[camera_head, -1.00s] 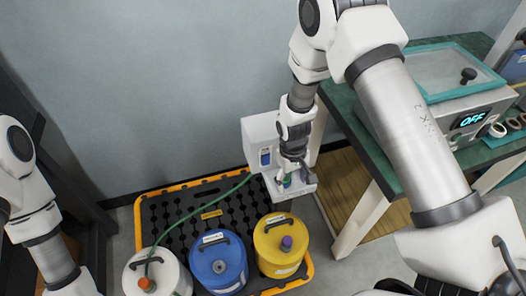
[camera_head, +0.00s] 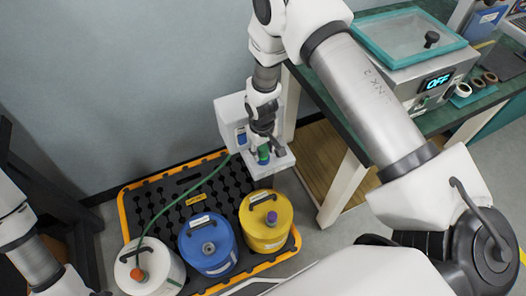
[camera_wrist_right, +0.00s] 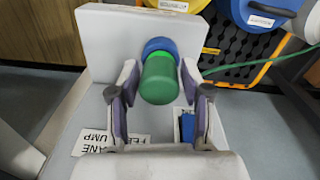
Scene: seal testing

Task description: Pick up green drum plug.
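The green drum plug (camera_head: 263,154) stands on the small ledge of a white wall-side unit, under my right gripper (camera_head: 264,143). In the right wrist view, the plug (camera_wrist_right: 160,82) shows between the two fingers of the right gripper (camera_wrist_right: 158,84). The fingers are spread, with a narrow gap on each side of the plug. A blue round part (camera_wrist_right: 160,46) shows behind the plug's bright green rim; whether they touch is unclear. My left arm enters at the lower left of the head view, but its gripper is out of view.
A black and orange pallet (camera_head: 132,205) holds a white drum (camera_head: 160,274), a blue drum (camera_head: 220,255) and a yellow drum (camera_head: 270,235). A green hose (camera_head: 183,197) runs from the white unit (camera_head: 227,112) to the white drum. A green-topped bench (camera_head: 330,97) stands to the right.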

